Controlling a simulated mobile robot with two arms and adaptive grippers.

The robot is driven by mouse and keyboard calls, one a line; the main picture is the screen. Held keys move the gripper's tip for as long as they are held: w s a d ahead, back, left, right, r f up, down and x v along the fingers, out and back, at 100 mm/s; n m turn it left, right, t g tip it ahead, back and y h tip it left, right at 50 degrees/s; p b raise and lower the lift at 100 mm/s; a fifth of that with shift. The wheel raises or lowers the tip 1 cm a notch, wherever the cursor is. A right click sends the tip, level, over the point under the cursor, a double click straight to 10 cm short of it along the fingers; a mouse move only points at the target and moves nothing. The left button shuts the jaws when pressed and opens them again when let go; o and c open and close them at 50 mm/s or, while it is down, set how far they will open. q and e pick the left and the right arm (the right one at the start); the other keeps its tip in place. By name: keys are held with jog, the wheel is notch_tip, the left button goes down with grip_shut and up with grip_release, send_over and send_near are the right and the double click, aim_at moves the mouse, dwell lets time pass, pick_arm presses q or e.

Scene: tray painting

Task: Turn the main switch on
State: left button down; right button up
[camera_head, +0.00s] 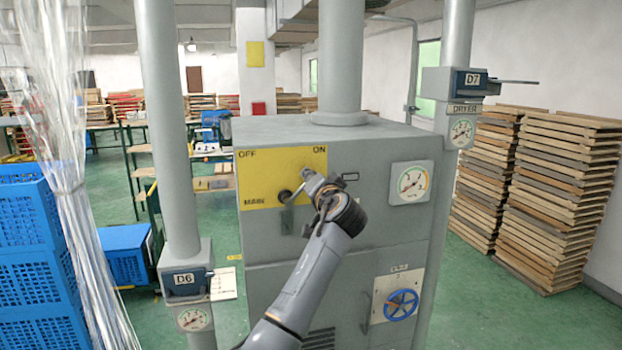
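The main switch is on a yellow plate (258,168) on the front of the grey cabinet. The plate reads OFF at its upper left, ON at its upper right and MAIN at its lower left. A dark round hub (284,196) sits low on the plate. A thin bar seems to run from it up and right, toward the ON side, to my gripper. My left gripper (308,178) is at the plate's right part, below the ON label, its fingers at the bar's upper end. Its fingers overlap the bar, so its grip is unclear. My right gripper is out of view.
A gauge (411,182) and a blue handwheel (401,305) are on the cabinet's right side. Grey pipes (169,130) rise around the cabinet. Blue crates (30,250) and clear plastic strips (62,150) stand left. Wooden tray stacks (560,195) stand right.

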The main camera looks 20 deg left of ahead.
pick_arm(q)
jog(key=shift+a+r, duration=0.1)
jog(key=shift+r, duration=0.05)
jog(key=c, duration=1.2)
grip_release()
jog(key=shift+w, duration=0.1)
jog(key=shift+w+f, duration=0.1)
jog(key=shift+f, duration=0.1)
jog(key=v, duration=1.2)
jog(key=shift+f, duration=0.1)
